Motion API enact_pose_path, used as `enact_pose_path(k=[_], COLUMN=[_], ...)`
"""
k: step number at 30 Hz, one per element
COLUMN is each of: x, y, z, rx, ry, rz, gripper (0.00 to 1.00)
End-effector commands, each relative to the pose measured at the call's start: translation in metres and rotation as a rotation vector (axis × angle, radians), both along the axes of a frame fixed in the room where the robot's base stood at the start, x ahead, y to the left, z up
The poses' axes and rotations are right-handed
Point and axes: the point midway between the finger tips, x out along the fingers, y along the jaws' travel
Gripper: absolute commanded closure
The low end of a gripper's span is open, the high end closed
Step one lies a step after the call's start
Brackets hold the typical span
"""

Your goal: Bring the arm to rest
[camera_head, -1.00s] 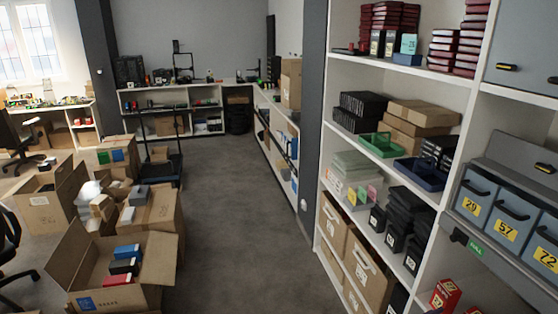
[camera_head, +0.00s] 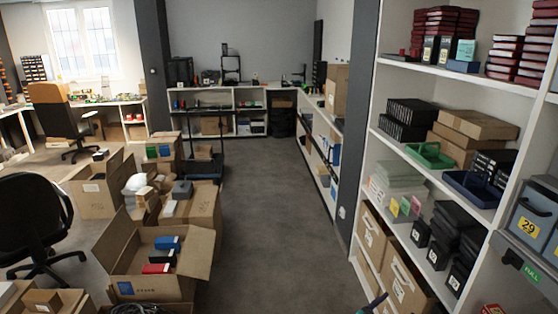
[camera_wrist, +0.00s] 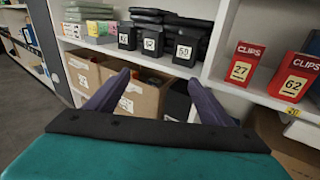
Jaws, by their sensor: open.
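My gripper (camera_wrist: 160,78) shows in the wrist view, its two purple fingers spread apart with nothing between them. It points toward the lower part of the right-hand shelving. Beyond the fingers are a cardboard box (camera_wrist: 139,98) on a lower shelf and several black numbered boxes (camera_wrist: 152,41) above it. In the head view, only a small dark tip, probably of my gripper (camera_head: 373,304), shows at the bottom edge. The rest of my arm is hidden there.
White shelving (camera_head: 366,166) lines the right side. Open cartons (camera_head: 160,252) crowd the left, with a black office chair (camera_head: 38,225) beside them. A clear grey floor aisle (camera_head: 270,215) runs between. Red clips boxes (camera_wrist: 245,63) stand on the shelf near my gripper.

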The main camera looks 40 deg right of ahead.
Motion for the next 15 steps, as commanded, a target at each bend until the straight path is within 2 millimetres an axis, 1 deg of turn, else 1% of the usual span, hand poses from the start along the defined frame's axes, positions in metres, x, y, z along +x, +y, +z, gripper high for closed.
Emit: enact_pose_path(k=[1,3,9,15], x=[0.015,0.032,0.076,0.113], y=[0.006,0.015,0.041,0.071], z=[-0.004,-0.009,-0.023,-0.039], rx=[0.007,0.018,0.053,0.097], ry=[-0.011,-0.027,-0.083,-0.147], rz=[0.019,0.036,0.075,0.099], gripper=[0.25,0.25,0.25,0.25])
